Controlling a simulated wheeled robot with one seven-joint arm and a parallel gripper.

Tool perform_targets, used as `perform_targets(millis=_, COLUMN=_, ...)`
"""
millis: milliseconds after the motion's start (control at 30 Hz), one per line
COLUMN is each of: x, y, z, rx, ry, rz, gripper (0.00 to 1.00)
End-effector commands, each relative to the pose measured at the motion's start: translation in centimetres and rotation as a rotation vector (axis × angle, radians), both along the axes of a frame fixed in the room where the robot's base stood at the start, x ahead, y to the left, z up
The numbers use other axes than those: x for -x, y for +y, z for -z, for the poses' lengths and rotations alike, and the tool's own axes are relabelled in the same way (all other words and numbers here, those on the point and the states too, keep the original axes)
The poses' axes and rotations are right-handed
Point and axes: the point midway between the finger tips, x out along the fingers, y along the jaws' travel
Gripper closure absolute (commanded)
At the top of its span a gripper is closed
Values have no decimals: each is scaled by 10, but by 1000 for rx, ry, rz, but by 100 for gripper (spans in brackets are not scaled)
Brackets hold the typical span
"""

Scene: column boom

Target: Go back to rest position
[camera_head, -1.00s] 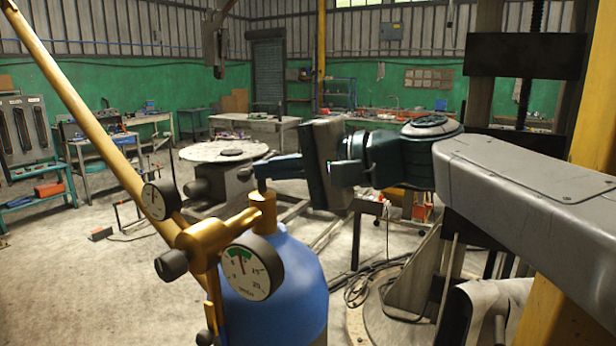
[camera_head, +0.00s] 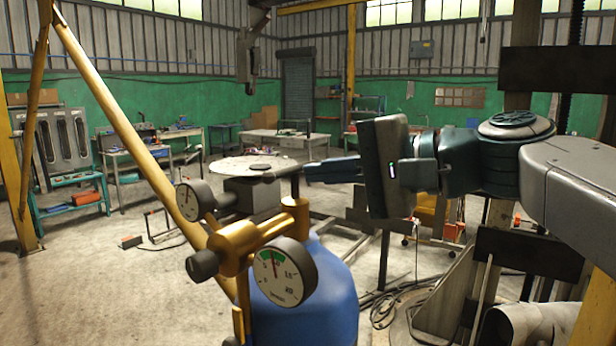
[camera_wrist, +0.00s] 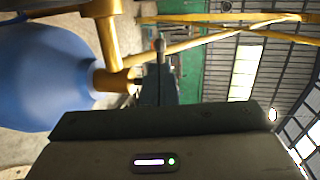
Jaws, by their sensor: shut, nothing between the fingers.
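My gripper (camera_head: 300,176) reaches in from the right in the head view, with its dark fingers pointing left. The fingers are shut and empty; they also show in the wrist view (camera_wrist: 160,50), pointing up the picture. The fingertips appear just above the top of the brass valve (camera_head: 296,210) on a blue gas cylinder (camera_head: 325,285). I cannot tell whether they touch it. In the wrist view the cylinder (camera_wrist: 45,75) lies sideways at the left, with the brass fitting (camera_wrist: 105,30) beside the fingers.
Two round gauges, one large (camera_head: 283,271) and one small (camera_head: 195,199), stick out from the brass regulator (camera_head: 245,248). A yellow diagonal pole (camera_head: 125,120) stands left. A round-topped table (camera_head: 240,165) stands behind. The floor at left is open.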

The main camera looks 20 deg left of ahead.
Motion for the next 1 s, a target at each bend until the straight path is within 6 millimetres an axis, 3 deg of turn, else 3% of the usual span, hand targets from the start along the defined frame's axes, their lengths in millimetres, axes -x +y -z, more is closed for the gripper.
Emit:
perform_targets(millis=300, x=17, y=-68, z=-12, rx=-2, ry=-4, rz=6, gripper=100)
perform_targets(millis=600, x=24, y=-92, z=-17, rx=4, ry=0, rz=5, gripper=100)
perform_targets(millis=667, x=19, y=-97, z=2, rx=52, ry=3, rz=37, gripper=100)
perform_targets(millis=767, x=8, y=-110, z=55, rx=189, ry=2, rz=108, gripper=100)
perform_targets(millis=867, x=3, y=-133, z=126, rx=386, ry=-11, rz=181, gripper=100)
perform_targets(millis=1000, x=10, y=-177, z=223, rx=689, ry=-41, rz=233, gripper=100)
